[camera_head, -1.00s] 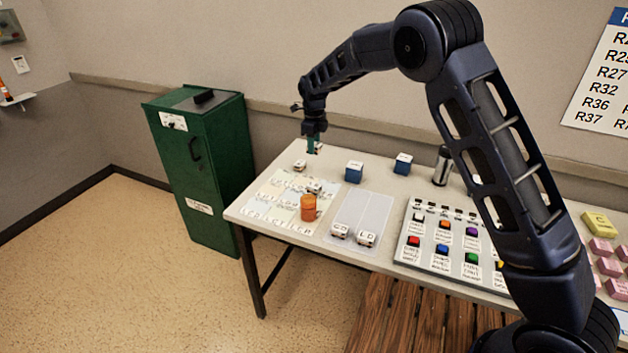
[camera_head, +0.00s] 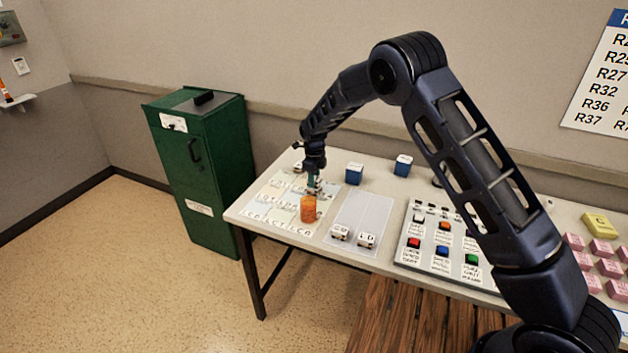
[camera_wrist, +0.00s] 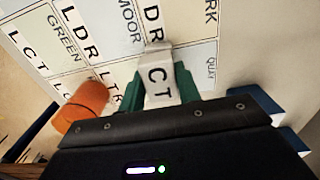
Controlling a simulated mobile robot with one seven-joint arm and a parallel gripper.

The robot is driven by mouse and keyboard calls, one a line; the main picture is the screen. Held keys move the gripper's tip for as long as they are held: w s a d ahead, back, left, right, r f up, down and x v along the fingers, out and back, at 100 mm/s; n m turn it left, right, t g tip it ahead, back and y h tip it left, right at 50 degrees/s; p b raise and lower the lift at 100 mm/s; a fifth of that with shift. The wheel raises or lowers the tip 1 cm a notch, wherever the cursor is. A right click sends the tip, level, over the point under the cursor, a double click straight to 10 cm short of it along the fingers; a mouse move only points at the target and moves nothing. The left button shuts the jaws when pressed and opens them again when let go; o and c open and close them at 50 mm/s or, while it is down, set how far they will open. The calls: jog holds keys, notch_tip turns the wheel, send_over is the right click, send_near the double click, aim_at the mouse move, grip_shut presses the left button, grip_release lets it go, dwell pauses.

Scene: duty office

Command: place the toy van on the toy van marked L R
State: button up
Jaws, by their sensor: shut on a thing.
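My gripper (camera_head: 314,187) is shut on a small white toy van (camera_wrist: 159,88) whose visible face reads C T. In the wrist view its green fingers (camera_wrist: 155,95) sit on both sides of the van. In the head view the gripper is low over the printed sheet (camera_head: 262,211), just behind an orange cylinder (camera_head: 308,210). No van marked L R can be read; a van seen on the sheet earlier is now largely hidden by the gripper. I cannot tell whether the held van touches anything below.
Two white vans, one marked L D (camera_head: 366,240) and another (camera_head: 340,233), stand on the front of a pale tray (camera_head: 365,208). A button panel (camera_head: 440,240) lies right. The orange cylinder (camera_wrist: 82,105) is close to my gripper.

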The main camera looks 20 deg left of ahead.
jog(key=shift+f, duration=0.2)
jog(key=shift+f, duration=0.15)
jog(key=o, duration=1)
jog(key=shift+c, duration=0.2)
notch_tip(320, 180, up, 12)
